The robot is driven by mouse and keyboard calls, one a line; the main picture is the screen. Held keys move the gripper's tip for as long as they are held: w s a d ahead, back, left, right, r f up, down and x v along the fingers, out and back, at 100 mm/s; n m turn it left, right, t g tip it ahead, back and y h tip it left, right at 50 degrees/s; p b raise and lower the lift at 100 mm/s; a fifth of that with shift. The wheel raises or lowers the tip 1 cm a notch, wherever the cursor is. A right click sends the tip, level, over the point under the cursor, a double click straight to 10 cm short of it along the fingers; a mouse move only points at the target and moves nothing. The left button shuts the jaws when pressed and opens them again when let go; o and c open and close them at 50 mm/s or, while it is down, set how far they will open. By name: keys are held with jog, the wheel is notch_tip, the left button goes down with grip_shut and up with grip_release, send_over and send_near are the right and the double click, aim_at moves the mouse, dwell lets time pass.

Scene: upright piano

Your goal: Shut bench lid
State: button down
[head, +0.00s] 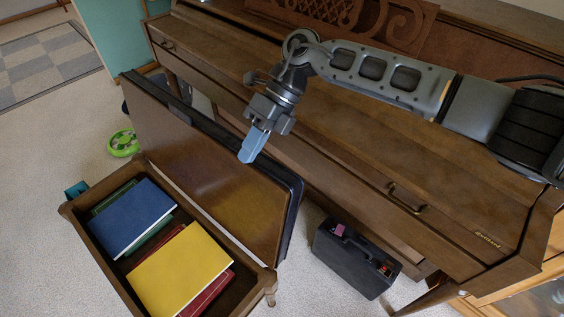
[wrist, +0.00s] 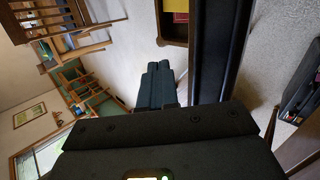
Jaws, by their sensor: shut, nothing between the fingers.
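The bench lid (head: 205,165) stands raised, steeply upright, along the piano side of the open bench box (head: 72,212). Its brown wooden face is turned to the box and a dark padded edge shows beyond it. My gripper (head: 250,148) points down, shut and empty, with its blue-grey fingers overlapping the lid's upper part in the head view. In the wrist view the fingers of my gripper (wrist: 158,85) are together, just left of the long dark lid (wrist: 210,50). I cannot tell whether they touch it.
Blue (head: 130,215) and yellow (head: 180,270) books, with green and red ones, lie inside the box. The piano (head: 400,165) stands close behind the lid. A black case (head: 355,258) sits on the carpet at right, and a green round object (head: 123,143) at left.

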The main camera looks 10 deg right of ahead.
jog(key=w+d+t+h, duration=0.1)
jog(key=w+d+h, duration=0.3)
jog(key=d, duration=0.7)
jog(key=w+a+x, duration=0.1)
jog(key=x, duration=0.8)
jog(key=shift+m+y, duration=0.3)
jog(key=shift+s+a, duration=0.1)
